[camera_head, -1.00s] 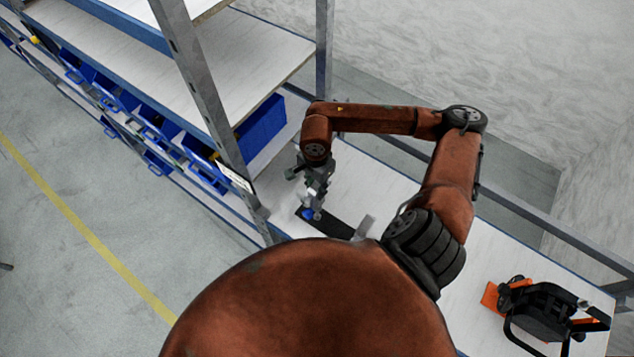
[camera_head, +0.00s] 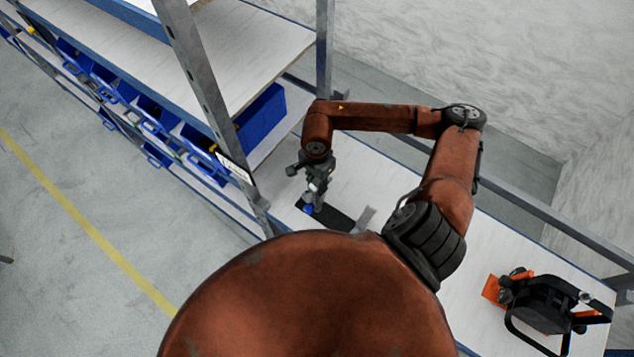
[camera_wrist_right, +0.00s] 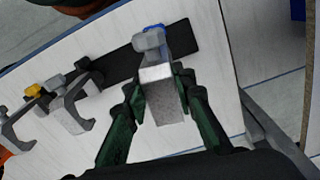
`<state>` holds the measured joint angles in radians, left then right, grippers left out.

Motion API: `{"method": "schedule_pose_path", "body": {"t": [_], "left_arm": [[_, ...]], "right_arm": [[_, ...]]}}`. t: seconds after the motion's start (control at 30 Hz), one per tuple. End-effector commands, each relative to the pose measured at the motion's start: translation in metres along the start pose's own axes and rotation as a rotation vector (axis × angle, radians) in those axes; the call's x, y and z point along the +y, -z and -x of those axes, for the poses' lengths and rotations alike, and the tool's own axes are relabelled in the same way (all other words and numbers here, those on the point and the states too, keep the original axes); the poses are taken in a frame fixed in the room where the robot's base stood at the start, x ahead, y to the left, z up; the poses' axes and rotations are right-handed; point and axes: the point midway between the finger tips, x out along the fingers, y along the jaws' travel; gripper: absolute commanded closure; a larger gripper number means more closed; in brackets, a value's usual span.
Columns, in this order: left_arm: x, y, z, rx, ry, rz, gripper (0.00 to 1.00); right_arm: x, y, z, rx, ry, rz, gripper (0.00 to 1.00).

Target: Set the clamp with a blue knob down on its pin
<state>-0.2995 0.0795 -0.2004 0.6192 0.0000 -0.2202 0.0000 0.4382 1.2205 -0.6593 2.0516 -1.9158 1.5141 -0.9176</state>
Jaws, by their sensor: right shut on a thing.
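My right gripper (camera_head: 314,190) is shut on the grey clamp with a blue knob (camera_wrist_right: 162,85). In the right wrist view, its green fingers flank the clamp's block-like body, and the blue knob (camera_wrist_right: 154,28) shows at its far end. The clamp is at one end of the dark plate (camera_wrist_right: 120,62), which also shows in the head view (camera_head: 340,218). Its pin is hidden, and I cannot tell whether the clamp touches the plate. My left gripper is not in view.
A grey clamp (camera_wrist_right: 72,105) and a yellow knob (camera_wrist_right: 32,90) are at the plate's other end. A metal shelf post (camera_head: 215,100) and a blue bin (camera_head: 262,120) stand left of my gripper. An orange-and-black device (camera_head: 540,300) sits at the bench's right end.

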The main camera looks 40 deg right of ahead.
Motion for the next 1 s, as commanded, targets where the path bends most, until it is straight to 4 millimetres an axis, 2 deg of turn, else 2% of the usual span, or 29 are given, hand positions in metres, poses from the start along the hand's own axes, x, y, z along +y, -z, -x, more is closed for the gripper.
{"method": "schedule_pose_path", "body": {"t": [0.5, 1.0], "left_arm": [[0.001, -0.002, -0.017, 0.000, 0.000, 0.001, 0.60], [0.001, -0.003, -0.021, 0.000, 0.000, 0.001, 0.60]], "right_arm": [[0.000, 0.000, -0.023, -0.001, 0.000, 0.000, 1.00], [0.000, 0.000, -0.025, 0.000, 0.000, 0.000, 1.00]]}}
